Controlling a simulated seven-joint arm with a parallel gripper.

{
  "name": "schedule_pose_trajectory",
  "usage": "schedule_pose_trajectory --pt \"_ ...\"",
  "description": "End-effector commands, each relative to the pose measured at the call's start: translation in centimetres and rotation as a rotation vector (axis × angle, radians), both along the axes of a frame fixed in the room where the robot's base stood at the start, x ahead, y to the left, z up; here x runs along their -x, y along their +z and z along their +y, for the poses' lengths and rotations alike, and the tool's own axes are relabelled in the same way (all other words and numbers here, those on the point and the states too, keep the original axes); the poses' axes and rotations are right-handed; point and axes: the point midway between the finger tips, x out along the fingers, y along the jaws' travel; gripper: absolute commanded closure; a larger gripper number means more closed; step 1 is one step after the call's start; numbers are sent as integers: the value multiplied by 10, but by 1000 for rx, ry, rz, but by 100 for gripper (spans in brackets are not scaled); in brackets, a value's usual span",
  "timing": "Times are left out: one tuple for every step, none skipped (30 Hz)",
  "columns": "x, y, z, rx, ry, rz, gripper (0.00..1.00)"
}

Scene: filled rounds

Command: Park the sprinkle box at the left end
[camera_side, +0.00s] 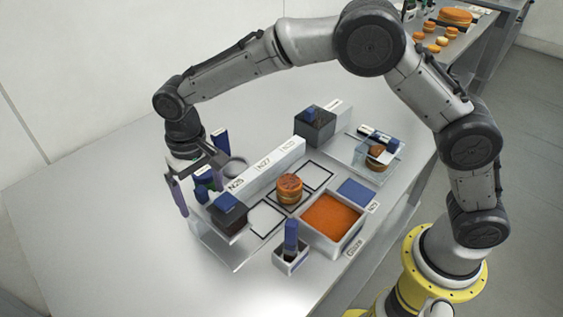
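My gripper (204,180) is low at the left end of the work area, its fingers spread. Just in front stands a small dark box with a blue lid (229,206), on a clear plate. A grey box with a dark top and a blue knob (314,126) stands at the back. No box is readably marked as sprinkles, so I cannot tell which is the sprinkle box.
An orange-filled tray (331,219) labelled Glaze stands at the front, beside a small white holder (291,260) with a blue handle. A filled round (289,189) sits on a framed square. A clear stand (390,153) is at right. The table's left part (90,215) is clear.

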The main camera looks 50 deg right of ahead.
Motion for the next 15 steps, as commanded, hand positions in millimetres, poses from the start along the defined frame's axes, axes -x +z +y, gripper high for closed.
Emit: schedule_pose_trajectory --pt "0 0 0 0 0 1 0" --pt "0 0 0 1 0 1 0" --pt "0 0 0 1 0 1 0" --pt "0 0 0 1 0 2 0" --pt "0 -1 0 1 0 2 0" --pt "0 -1 0 1 0 2 0" --pt "1 -1 0 1 0 2 0" --pt "1 -1 0 1 0 2 0" --pt "1 -1 0 1 0 3 0" --pt "1 -1 0 1 0 3 0" --pt "1 -1 0 1 0 3 0" --pt "1 -1 0 2 0 3 0" --pt "1 -1 0 2 0 3 0" --pt "1 -1 0 2 0 3 0" --pt "1 -1 0 1 0 3 0"
